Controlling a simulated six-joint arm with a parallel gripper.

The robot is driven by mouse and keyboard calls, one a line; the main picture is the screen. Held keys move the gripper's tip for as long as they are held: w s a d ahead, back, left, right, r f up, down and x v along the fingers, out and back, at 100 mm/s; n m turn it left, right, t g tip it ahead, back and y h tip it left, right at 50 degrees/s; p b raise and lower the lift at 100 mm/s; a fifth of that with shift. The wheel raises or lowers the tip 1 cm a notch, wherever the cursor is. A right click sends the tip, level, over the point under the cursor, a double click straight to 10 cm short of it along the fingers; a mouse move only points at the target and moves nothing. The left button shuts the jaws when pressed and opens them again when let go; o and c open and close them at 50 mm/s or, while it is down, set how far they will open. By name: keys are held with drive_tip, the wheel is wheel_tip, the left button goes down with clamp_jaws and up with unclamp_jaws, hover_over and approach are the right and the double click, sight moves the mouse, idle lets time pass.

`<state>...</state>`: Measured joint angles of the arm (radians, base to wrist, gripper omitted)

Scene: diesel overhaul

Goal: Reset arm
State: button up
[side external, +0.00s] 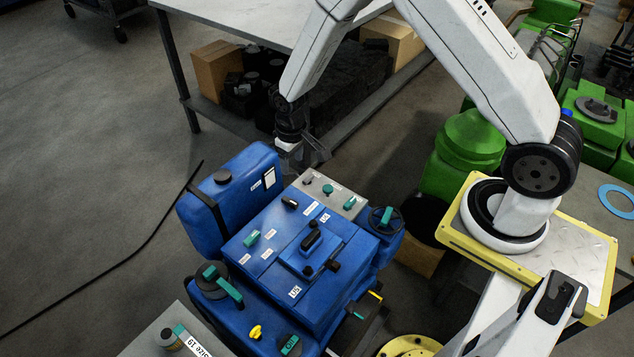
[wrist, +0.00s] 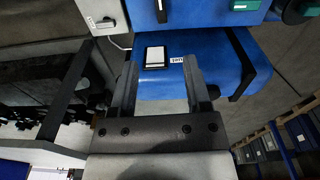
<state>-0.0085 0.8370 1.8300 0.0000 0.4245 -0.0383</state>
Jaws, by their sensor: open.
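My gripper (side external: 312,157) hangs at the end of my white arm, near the back edge of the blue engine (side external: 285,232) in the side view. In the wrist view my gripper (wrist: 158,75) shows its two fingers spread apart with nothing between them. Past the fingertips are a blue tank (wrist: 205,75) and a small white label plate (wrist: 155,57) in a dark frame. The blue tank (side external: 235,185) also shows in the side view, to the left of the gripper. I cannot tell how far the fingertips are from the engine.
A grey control panel (side external: 330,193) with teal knobs sits below the gripper. A grey table (side external: 245,22) stands behind, with cardboard boxes (side external: 216,68) under it. Green machine parts (side external: 465,150) stand to the right. The floor at left is clear except for a black cable (side external: 130,250).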

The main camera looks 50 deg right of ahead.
drive_tip(key=s+r+t, duration=0.2)
drive_tip(key=s+r, duration=1.3)
drive_tip(key=s, duration=0.1)
drive_tip(key=shift+s+d+m, duration=0.2)
drive_tip(key=shift+s+m, duration=0.05)
drive_tip(key=shift+m, duration=0.05)
